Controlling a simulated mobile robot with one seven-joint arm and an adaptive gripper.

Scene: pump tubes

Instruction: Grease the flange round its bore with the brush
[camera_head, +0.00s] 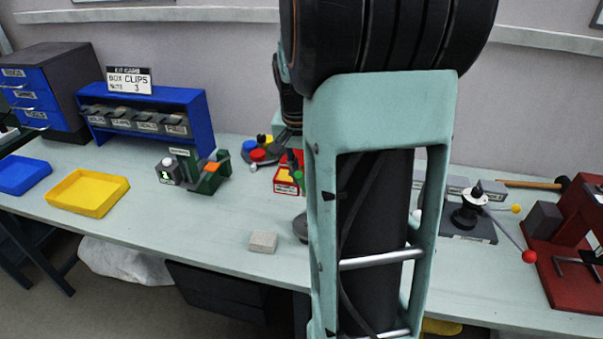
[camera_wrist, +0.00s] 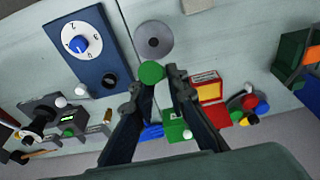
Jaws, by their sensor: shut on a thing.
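The flange (camera_wrist: 153,40) is a grey disc with a dark bore at its centre, lying on the bench at the top of the wrist view. In the head view my arm covers most of that spot. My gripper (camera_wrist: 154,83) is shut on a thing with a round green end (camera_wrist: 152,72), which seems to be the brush. The green end shows between the fingertips, just below the flange in the picture. The bristles are hidden, and I cannot tell whether they touch the flange. My gripper is hidden in the head view.
A blue dial panel (camera_wrist: 92,50) stands left of the flange in the wrist view. A red box (camera_wrist: 209,90) and coloured knobs (camera_wrist: 248,104) lie to the right. On the bench (camera_head: 215,246) are a grey block (camera_head: 263,242), a yellow tray (camera_head: 88,192) and a red press (camera_head: 570,245).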

